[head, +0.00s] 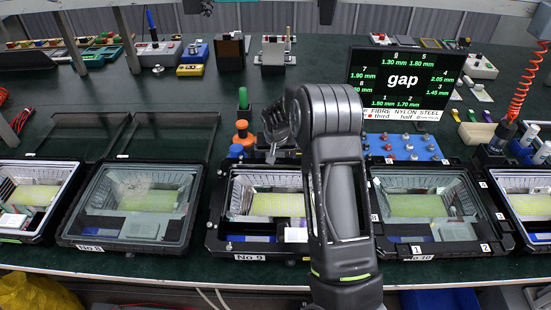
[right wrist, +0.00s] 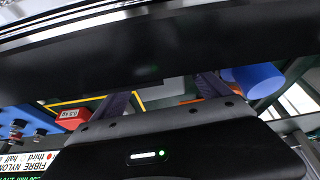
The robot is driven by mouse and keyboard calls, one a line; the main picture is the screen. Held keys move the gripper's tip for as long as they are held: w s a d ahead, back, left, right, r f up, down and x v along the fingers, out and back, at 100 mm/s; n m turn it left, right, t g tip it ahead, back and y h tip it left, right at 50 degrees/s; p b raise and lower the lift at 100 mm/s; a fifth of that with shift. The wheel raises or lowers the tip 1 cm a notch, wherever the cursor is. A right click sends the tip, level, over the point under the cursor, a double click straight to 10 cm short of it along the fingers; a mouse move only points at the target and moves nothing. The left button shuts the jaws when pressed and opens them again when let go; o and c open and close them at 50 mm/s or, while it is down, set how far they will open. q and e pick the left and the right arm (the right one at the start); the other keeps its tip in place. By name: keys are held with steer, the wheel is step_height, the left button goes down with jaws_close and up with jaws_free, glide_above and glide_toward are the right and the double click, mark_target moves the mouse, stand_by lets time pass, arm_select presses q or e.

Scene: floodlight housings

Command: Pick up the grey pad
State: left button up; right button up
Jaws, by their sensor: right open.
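I cannot pick out the grey pad with certainty in either view. My right arm rises from the bottom of the head view and bends at the middle, and it hides part of the bench. My right gripper (head: 276,148) is beyond the No 9 housing (head: 238,247), partly hidden by its own arm links. In the right wrist view the two fingers of my right gripper (right wrist: 165,95) stand apart with a pale grey surface (right wrist: 160,88) showing between them; I cannot tell what it is. The gripper is open. My left gripper is not in view.
Glass-fronted floodlight housings line the front edge, including one at left (head: 77,215) with its lid frame behind. Green, orange and blue pegs (head: 242,132) stand left of my gripper. A gap screen (head: 403,80) and blue knob block (head: 405,146) are at right.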

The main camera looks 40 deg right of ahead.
steer(key=shift+c, duration=0.6)
steer(key=c, duration=1.4)
